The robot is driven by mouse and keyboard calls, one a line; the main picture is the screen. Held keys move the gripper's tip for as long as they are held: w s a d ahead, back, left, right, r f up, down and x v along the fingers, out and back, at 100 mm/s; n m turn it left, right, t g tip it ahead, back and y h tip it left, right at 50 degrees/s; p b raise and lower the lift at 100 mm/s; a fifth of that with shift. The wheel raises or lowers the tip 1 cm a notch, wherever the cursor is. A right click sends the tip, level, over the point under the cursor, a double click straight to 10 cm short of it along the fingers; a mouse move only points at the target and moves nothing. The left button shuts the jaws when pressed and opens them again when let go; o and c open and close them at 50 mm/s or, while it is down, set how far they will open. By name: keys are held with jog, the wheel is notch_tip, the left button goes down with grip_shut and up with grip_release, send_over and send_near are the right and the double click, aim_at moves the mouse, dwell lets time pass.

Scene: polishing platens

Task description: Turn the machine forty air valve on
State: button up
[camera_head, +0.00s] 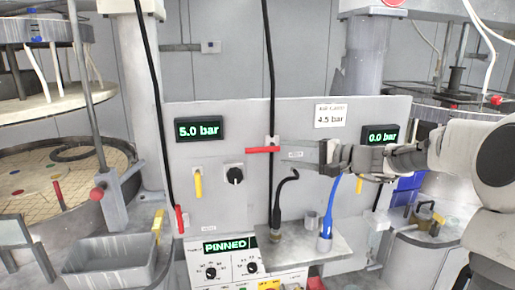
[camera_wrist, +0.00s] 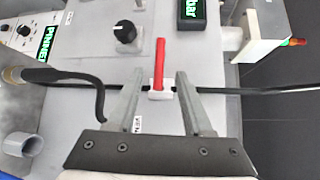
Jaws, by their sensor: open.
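A red valve lever (camera_head: 263,149) sits on a vertical black hose in the middle of the grey panel. It lies crosswise to the hose. In the wrist view the red lever (camera_wrist: 160,62) rises from a pale valve body (camera_wrist: 160,95). My gripper (camera_head: 284,146) reaches in from the right, at the lever's right end. In the wrist view my gripper (camera_wrist: 160,78) is open, with one finger on each side of the lever and valve body, and gaps showing. A small label (camera_head: 293,155) beside the valve is too small to read for certain.
Another red lever (camera_head: 179,220) at lower left stands along its hose. Yellow levers (camera_head: 198,184) (camera_head: 360,184) hang below displays reading 5.0 bar (camera_head: 199,130) and 0.0 bar (camera_head: 381,135). A black knob (camera_head: 235,176), curved black hose (camera_head: 283,200) and blue hose (camera_head: 329,210) are nearby.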

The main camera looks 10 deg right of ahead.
aim_at(261, 150)
jog(key=p+x, duration=0.1)
jog(key=x, duration=0.9)
jog(key=shift+w+a+p, duration=0.15)
jog(key=shift+w+p, duration=0.05)
jog(key=shift+p, duration=0.15)
grip_shut()
dwell(0.8)
